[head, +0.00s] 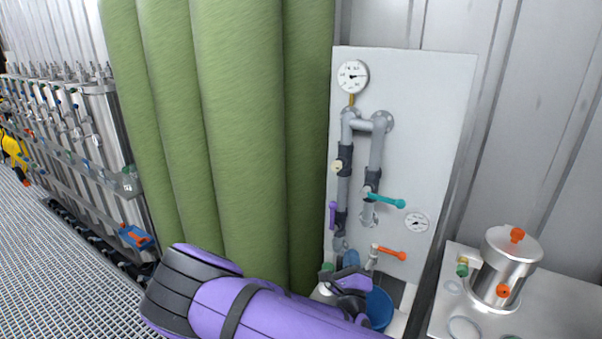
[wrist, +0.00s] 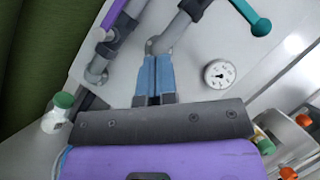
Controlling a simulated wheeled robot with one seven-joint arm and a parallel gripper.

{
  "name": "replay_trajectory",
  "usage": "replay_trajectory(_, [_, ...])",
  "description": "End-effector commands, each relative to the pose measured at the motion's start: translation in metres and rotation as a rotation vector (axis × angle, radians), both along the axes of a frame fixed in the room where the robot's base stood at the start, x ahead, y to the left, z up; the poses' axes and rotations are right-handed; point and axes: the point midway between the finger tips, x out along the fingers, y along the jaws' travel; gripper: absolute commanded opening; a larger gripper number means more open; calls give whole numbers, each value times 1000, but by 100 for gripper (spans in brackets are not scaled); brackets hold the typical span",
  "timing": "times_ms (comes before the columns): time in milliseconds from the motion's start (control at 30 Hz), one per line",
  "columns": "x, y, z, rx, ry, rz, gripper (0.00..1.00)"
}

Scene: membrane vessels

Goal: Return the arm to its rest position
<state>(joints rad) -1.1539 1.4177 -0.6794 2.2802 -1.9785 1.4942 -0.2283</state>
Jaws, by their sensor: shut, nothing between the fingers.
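My purple arm (head: 260,308) reaches across the bottom of the head view, from the lower left toward the panel. My gripper (wrist: 156,64) shows in the wrist view with its two blue fingers side by side, closed and empty. They point at the white panel (wrist: 200,70), just below a grey pipe elbow. Whether the fingertips touch the panel, I cannot tell. In the head view the gripper (head: 351,259) is small and partly hidden by my wrist, low in front of the panel.
The panel carries grey pipes (head: 345,190), gauges (head: 352,76), a teal lever (head: 386,201) and an orange lever (head: 391,253). Green vertical tubes (head: 240,130) stand left; a steel vessel (head: 506,268) stands right.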

Motion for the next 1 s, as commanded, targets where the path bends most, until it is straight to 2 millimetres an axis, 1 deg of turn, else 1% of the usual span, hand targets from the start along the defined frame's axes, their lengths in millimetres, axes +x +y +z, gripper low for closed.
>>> replay_trajectory(67, [0, -9, 12, 61, -24, -55, 0])
replay_trajectory(233, [-5, -41, 46, 252, -103, -236, 0])
replay_trajectory(467, [-23, -85, 86, 524, -222, -489, 0])
replay_trajectory(700, [-52, -123, 121, 806, -354, -737, 0])
replay_trajectory(1000, [-94, -155, 158, 1162, -531, -1018, 0])
